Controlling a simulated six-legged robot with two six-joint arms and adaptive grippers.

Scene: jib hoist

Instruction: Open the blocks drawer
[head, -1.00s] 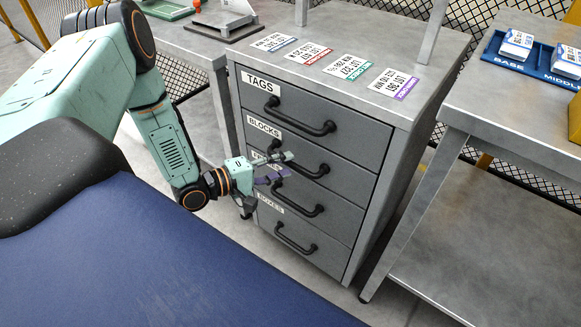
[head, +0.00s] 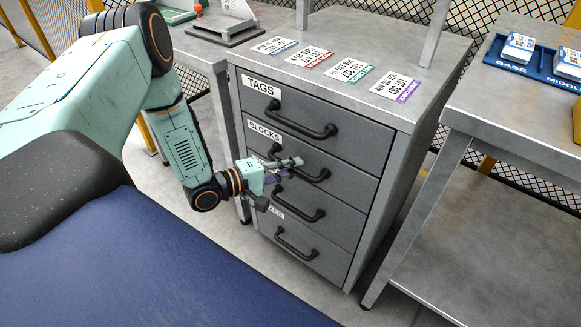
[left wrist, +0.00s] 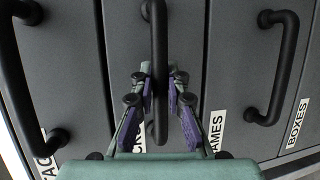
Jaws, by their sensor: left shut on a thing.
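The blocks drawer (head: 352,187) is the second from the top in a grey cabinet, under the drawer labelled TAGS. Its front looks flush with the others. Its black bar handle (head: 320,177) is partly hidden by my left gripper (head: 292,168). The left wrist view shows the handle (left wrist: 158,45) running between the two purple-padded fingers of my left gripper (left wrist: 160,95), which is shut on it near one end. The BLOCKS label (head: 265,131) shows in the head view. My right gripper is in neither view.
The tags drawer (head: 330,108) is above, and two more handled drawers are below, the lowest labelled BOXES (left wrist: 298,124). Printed cards lie on the cabinet top (head: 405,112). A metal table (head: 520,120) with a blue tray (head: 545,68) stands at right.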

